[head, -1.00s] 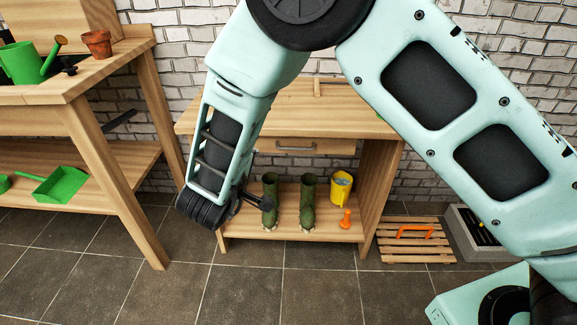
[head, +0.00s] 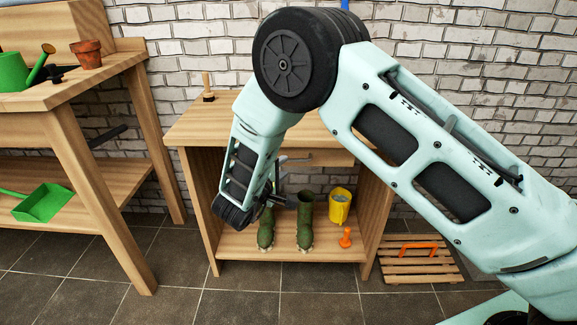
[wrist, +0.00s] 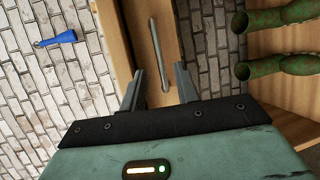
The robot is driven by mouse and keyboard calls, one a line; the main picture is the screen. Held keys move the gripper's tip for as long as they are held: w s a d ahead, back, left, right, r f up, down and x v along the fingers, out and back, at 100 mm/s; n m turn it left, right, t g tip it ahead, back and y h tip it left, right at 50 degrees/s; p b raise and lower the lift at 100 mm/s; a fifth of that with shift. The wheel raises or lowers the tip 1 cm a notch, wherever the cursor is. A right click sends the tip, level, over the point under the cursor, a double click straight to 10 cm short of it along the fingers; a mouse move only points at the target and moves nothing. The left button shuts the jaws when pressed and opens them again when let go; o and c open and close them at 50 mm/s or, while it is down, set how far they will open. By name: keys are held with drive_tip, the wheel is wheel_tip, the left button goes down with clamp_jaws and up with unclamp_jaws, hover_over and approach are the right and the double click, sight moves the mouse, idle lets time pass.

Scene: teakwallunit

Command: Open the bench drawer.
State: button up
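The bench (head: 185,130) is a wooden unit with an open lower shelf. Its drawer (head: 335,159) sits under the top and looks shut; my arm hides its left part in the head view. In the wrist view the drawer front (wrist: 137,25) carries a grey bar handle (wrist: 158,50). My gripper (wrist: 160,72) is open, with one finger on either side of the handle's near end in that view. No finger visibly touches the handle, and I cannot tell how much depth lies between them. In the head view my gripper (head: 281,179) is in front of the drawer, partly hidden.
Green boots (head: 305,222), a yellow pot (head: 340,205) and an orange tool (head: 345,238) stand on the lower shelf. A brush (head: 208,90) stands on the top. A taller workbench (head: 85,170) is at left, a slatted pallet (head: 400,270) at right. Floor in front is clear.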

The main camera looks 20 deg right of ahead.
sight(297, 156)
drive_tip(key=shift+b+x, duration=0.4)
drive_tip(key=shift+x, duration=2.25)
clamp_jaws()
